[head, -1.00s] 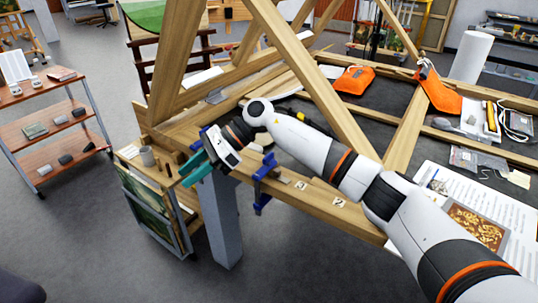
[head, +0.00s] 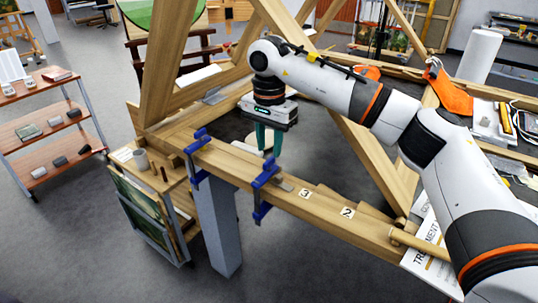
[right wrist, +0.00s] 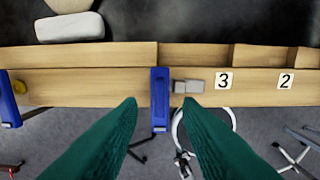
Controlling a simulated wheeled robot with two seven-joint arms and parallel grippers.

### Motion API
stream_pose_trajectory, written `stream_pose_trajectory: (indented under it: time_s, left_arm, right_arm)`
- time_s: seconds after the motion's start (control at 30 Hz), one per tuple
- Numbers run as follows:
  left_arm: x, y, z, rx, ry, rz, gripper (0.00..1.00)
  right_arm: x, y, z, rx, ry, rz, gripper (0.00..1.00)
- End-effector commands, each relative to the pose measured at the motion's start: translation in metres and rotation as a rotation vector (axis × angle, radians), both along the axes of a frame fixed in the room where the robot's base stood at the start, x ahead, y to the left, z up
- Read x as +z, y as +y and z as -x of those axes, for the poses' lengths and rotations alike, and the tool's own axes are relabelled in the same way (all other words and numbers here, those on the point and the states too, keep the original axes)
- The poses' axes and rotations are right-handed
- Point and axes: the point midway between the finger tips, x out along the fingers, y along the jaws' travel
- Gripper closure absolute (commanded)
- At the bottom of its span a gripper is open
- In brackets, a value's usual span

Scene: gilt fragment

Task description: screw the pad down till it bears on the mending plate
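Two blue clamps grip the front wooden beam (head: 320,212). The right clamp (head: 265,185) stands by a small grey metal plate (head: 284,185), probably the mending plate, and the plate also shows in the right wrist view (right wrist: 193,86) just right of the clamp's blue bar (right wrist: 160,99). I cannot make out the clamp's pad or whether it touches the plate. My right gripper (head: 268,146) hangs with its teal fingers pointing down, close behind the right clamp. In the right wrist view its fingers (right wrist: 160,103) are apart and empty. My left gripper is not in view.
The left clamp (head: 196,158) sits farther along the beam. Labels 3 (head: 305,194) and 2 (head: 347,212) lie right of the plate. A slanted timber (head: 368,165) rises behind my gripper.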

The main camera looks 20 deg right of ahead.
Motion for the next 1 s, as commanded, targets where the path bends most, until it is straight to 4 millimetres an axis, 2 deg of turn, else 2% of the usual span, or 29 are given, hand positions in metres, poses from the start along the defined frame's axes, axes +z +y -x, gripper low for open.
stream_pose_trajectory:
  time_s: [0.1,0.23,0.6,0.67,0.8,1.0]
  left_arm:
    - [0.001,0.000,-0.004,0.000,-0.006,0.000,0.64]
    - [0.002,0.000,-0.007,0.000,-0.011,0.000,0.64]
    - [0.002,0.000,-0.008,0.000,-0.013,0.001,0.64]
    - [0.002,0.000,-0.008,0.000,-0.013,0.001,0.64]
    - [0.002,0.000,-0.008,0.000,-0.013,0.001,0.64]
    - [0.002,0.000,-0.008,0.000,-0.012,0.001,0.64]
  right_arm:
    - [-0.019,0.000,0.000,0.001,0.001,0.000,0.68]
    - [-0.032,0.000,0.000,0.001,0.001,-0.001,0.68]
    - [-0.038,0.000,0.000,0.000,-0.001,-0.001,0.68]
    - [-0.038,0.000,0.000,0.000,0.000,-0.001,0.76]
    - [-0.037,0.000,0.000,0.000,0.000,-0.001,0.99]
    - [-0.037,0.000,0.000,-0.003,0.000,-0.001,1.00]
